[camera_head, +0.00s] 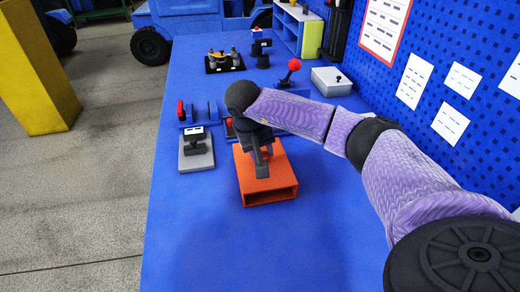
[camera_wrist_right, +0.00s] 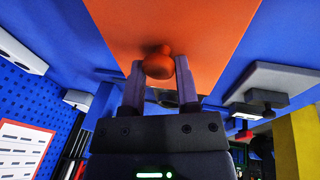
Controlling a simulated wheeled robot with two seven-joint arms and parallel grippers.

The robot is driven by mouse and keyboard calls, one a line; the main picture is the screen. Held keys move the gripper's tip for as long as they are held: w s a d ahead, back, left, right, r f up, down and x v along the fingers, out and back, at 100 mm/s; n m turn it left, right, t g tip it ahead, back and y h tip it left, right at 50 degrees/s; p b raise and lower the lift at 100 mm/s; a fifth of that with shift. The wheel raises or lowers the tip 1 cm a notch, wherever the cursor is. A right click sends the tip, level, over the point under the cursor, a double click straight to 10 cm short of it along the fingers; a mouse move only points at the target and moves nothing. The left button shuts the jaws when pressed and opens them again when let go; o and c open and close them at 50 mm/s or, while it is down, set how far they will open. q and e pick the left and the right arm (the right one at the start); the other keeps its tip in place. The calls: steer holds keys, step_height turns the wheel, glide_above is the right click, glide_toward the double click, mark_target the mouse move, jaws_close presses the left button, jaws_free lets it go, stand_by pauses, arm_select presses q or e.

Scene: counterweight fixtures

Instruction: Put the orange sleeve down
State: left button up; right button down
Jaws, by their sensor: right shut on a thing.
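The orange sleeve (camera_head: 270,195) is a hollow, box-like block with an open end facing the near side of the blue table (camera_head: 215,240). It has a round orange knob (camera_wrist_right: 159,64) on its top. My right gripper (camera_head: 262,165) comes down from above and is shut on this knob. In the right wrist view, its two fingers (camera_wrist_right: 160,88) stand on either side of the knob, and the flat orange face fills the top middle. I cannot tell whether the sleeve's underside touches the table or is slightly above it. My left gripper is not in view.
A grey plate with a black handle (camera_head: 196,158) lies left of the sleeve. Blue fixtures with red knobs (camera_head: 181,108) stand behind. A grey box (camera_head: 331,82) is near the pegboard wall (camera_head: 455,45). The near table is clear.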

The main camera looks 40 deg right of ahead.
steer(key=shift+r, duration=0.1)
steer(key=shift+c, duration=1.7)
jaws_free()
